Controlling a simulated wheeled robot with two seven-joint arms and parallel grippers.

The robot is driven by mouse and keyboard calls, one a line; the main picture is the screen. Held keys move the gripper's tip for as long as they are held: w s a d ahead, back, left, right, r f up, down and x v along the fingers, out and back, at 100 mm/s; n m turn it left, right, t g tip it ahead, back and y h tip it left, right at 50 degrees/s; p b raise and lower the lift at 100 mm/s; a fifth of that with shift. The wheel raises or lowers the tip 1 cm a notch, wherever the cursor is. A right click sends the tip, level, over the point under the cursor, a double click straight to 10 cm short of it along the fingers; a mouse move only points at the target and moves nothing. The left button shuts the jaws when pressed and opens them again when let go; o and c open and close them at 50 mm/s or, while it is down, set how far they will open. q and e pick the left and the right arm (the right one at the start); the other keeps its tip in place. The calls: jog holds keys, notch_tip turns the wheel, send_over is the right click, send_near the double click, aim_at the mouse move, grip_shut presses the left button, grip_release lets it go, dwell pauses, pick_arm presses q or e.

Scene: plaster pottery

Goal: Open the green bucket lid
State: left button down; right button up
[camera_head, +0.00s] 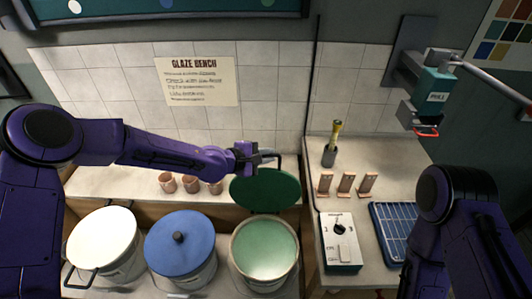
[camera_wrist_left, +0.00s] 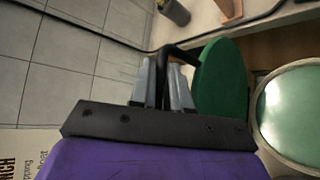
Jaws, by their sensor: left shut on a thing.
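The green lid (camera_head: 266,190) is raised and tilted up behind the green bucket (camera_head: 264,268), whose mouth is uncovered and shows pale green glaze. My left gripper (camera_head: 268,158) is at the lid's upper edge, shut on its dark handle. In the left wrist view the gripper fingers (camera_wrist_left: 164,82) close around the dark handle (camera_wrist_left: 178,52), with the green lid (camera_wrist_left: 220,80) just right of them and the bucket (camera_wrist_left: 290,112) further right. My right arm shows at the lower right of the head view, but its gripper is out of sight.
A blue-lidded bucket (camera_head: 180,245) and a white-topped bucket (camera_head: 102,240) stand left of the green one. Small cups (camera_head: 190,185) sit on the ledge behind. A control box (camera_head: 340,243), blue rack (camera_head: 395,230) and brush holder (camera_head: 329,156) are to the right.

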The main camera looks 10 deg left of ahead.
pick_arm(q)
jog(key=shift+s+f, duration=0.2)
jog(key=shift+f, duration=0.05)
jog(key=c, duration=1.2)
grip_release()
jog(key=shift+w, duration=0.3)
jog(key=b+v, duration=0.2)
jog(key=v, duration=0.8)
jog(key=shift+s, duration=0.2)
